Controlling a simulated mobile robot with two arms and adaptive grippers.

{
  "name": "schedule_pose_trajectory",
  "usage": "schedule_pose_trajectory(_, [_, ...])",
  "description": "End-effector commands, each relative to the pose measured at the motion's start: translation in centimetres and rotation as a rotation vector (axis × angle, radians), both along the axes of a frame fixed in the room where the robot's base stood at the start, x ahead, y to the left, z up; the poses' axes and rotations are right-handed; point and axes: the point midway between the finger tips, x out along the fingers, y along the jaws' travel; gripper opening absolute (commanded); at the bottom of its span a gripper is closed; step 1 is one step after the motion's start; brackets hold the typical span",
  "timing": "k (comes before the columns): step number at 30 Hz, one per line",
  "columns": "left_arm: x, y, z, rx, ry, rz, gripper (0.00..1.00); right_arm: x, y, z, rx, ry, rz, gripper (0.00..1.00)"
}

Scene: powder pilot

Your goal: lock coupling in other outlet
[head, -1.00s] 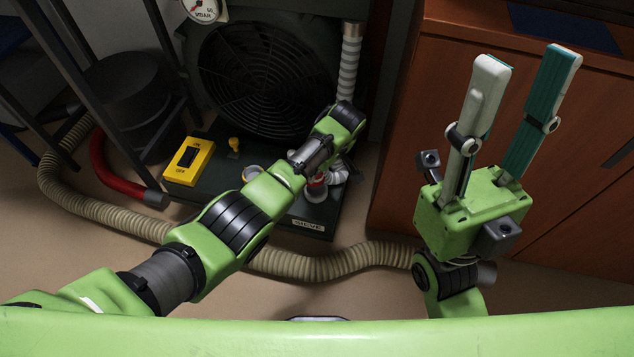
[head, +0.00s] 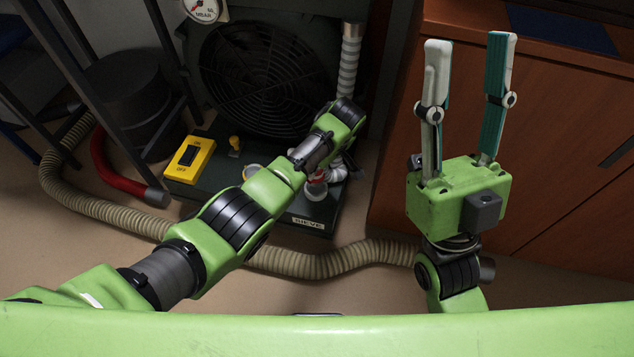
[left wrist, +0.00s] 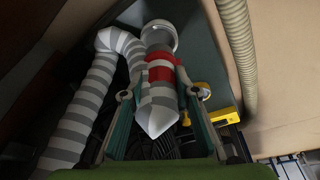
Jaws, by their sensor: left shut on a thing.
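In the left wrist view a red-banded coupling (left wrist: 161,72) on the grey-and-white striped hose (left wrist: 85,115) lies between the teal fingers of my left gripper (left wrist: 158,95), which is shut on it. A pale round rim (left wrist: 159,33) shows beyond the coupling; I cannot tell whether it is seated or locked there. In the head view my left forearm hides most of the grip; the coupling's red part (head: 317,190) shows above the SIEVE label (head: 308,222). Another pale outlet rim (head: 251,171) shows left of the forearm. My right gripper (head: 470,42) is open, empty and raised at the right.
The machine's dark base carries a yellow OFF switch box (head: 190,159) and a small yellow knob (head: 234,143). A fan grille (head: 255,80) stands behind. A beige ribbed hose (head: 320,263) and a red hose (head: 105,165) lie on the floor. A wooden cabinet (head: 560,150) is at right.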

Motion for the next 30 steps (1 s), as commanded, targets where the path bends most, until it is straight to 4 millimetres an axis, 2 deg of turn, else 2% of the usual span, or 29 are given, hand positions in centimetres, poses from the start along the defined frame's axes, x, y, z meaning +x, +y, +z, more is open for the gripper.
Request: schedule_pose_trajectory(30, [0.0,0.0,1.0,0.000,0.000,0.000,0.06,4.5,0.8,-2.5,-0.072,0.231,-0.015,0.38])
